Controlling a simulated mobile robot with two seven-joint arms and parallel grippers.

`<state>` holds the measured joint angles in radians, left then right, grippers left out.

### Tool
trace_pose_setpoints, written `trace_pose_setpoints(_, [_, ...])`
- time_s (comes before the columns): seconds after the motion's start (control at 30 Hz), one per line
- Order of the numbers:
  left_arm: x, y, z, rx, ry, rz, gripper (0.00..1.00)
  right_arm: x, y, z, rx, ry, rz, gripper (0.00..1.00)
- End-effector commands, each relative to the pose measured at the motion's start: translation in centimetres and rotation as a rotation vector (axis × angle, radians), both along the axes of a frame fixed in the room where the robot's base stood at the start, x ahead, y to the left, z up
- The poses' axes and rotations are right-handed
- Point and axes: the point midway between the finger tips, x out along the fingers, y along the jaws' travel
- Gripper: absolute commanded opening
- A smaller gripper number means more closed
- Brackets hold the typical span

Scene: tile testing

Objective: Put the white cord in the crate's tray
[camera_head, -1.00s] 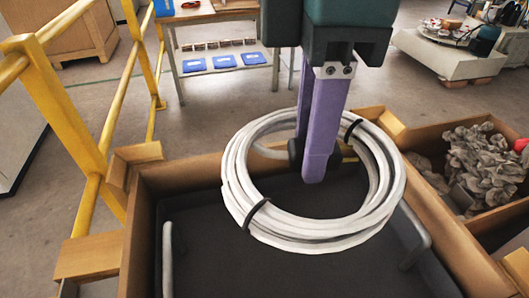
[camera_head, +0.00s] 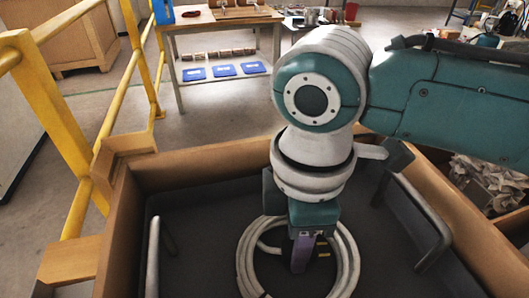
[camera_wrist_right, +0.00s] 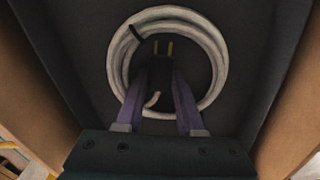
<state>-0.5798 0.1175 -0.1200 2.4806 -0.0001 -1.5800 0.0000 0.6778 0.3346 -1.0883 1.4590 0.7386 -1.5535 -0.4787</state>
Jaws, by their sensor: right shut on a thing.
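The white cord (camera_head: 345,258) is a coil low inside the dark tray (camera_head: 195,235) of the wooden crate (camera_head: 118,215). My right gripper (camera_head: 301,262) points down into the middle of the coil, its purple fingers shut on the cord's dark plug end. In the right wrist view the coil (camera_wrist_right: 217,62) rings the fingertips, and the plug (camera_wrist_right: 157,60) with two prongs shows between the purple fingers (camera_wrist_right: 160,88). I cannot tell whether the coil rests fully on the tray floor. Its near edge is cut off in the head view. My left gripper is not in view.
Grey handles stand at the tray's left (camera_head: 153,255) and right (camera_head: 427,215). A yellow railing (camera_head: 95,150) runs along the left. A box with crumpled grey material (camera_head: 490,182) sits at the right. A table with blue trays (camera_head: 224,70) stands behind.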

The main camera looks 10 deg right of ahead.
Motion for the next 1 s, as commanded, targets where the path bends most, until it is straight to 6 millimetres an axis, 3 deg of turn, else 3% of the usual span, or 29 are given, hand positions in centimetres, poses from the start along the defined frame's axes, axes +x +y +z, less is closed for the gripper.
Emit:
trace_pose_setpoints(0.33, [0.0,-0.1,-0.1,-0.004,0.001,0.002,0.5,0.0,0.0,-0.3,0.0,-0.001,-0.001,0.0])
trace_pose_setpoints(0.37, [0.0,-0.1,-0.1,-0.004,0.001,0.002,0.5,0.0,0.0,-0.3,0.0,0.0,-0.001,0.38])
trace_pose_setpoints(0.6, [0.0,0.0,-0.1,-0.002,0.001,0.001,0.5,0.0,0.0,-0.3,0.0,-0.001,-0.001,0.65])
trace_pose_setpoints(0.87, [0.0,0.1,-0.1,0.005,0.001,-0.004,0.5,0.1,0.0,-0.2,0.0,-0.002,-0.001,0.67])
trace_pose_setpoints(1.0, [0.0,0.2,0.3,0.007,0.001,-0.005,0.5,0.1,0.0,0.8,0.001,-0.004,-0.001,0.67])
